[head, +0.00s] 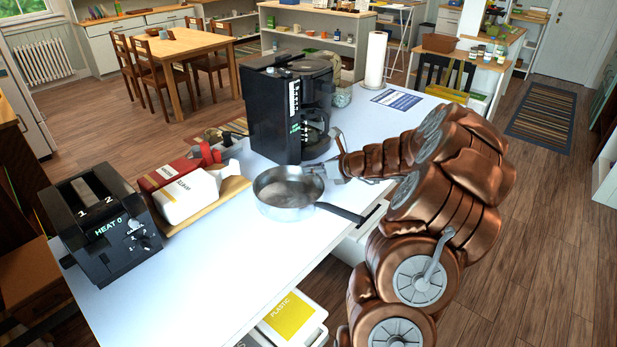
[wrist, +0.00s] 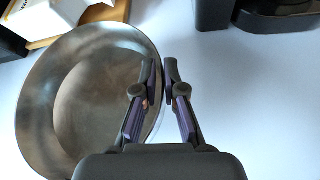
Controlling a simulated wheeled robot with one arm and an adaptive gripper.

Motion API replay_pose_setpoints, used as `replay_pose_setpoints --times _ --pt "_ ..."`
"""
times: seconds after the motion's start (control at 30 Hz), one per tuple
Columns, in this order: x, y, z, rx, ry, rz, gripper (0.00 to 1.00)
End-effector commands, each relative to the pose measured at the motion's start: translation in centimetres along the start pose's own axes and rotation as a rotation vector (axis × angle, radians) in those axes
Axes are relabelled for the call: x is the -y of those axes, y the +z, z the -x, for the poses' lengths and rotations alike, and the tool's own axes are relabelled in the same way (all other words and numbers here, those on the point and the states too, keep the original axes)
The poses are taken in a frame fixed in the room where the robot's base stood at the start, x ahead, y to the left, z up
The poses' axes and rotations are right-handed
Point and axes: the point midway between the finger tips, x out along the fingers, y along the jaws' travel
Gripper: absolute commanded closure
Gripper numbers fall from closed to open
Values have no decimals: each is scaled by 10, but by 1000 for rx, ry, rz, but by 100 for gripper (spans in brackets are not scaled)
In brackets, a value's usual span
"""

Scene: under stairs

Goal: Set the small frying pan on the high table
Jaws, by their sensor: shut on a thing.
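The small frying pan (head: 283,188) is a grey metal pan with a dark handle pointing to the lower right. In the head view it is upright at the white-topped table (head: 215,262); I cannot tell if it rests on the top or hangs just above it. My gripper (head: 328,170) comes from the right and is at the pan's right rim. In the wrist view the pan (wrist: 90,95) is left of my gripper (wrist: 163,78), whose fingers are closed on the rim. The inside of the pan looks empty. The handle is out of the wrist view.
A black coffee machine (head: 270,115) stands close behind the pan. A cutting board (head: 222,200) with a white package lies to its left, and a black toaster (head: 100,225) is farther left. A paper towel roll (head: 375,62) stands at the back. The table's front left area is clear.

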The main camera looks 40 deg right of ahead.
Motion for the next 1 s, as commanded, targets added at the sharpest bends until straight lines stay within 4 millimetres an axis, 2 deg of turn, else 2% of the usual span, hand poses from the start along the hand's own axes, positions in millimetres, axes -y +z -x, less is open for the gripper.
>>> replay_pose_setpoints --times 0.17,0.4,0.97,1.0 --pt "-3 3 -11 0 0 -2 100" --pt "3 -22 -23 -1 1 -5 100" --pt "4 -30 -27 0 0 -1 100" --pt "4 -31 -27 -1 1 1 89"
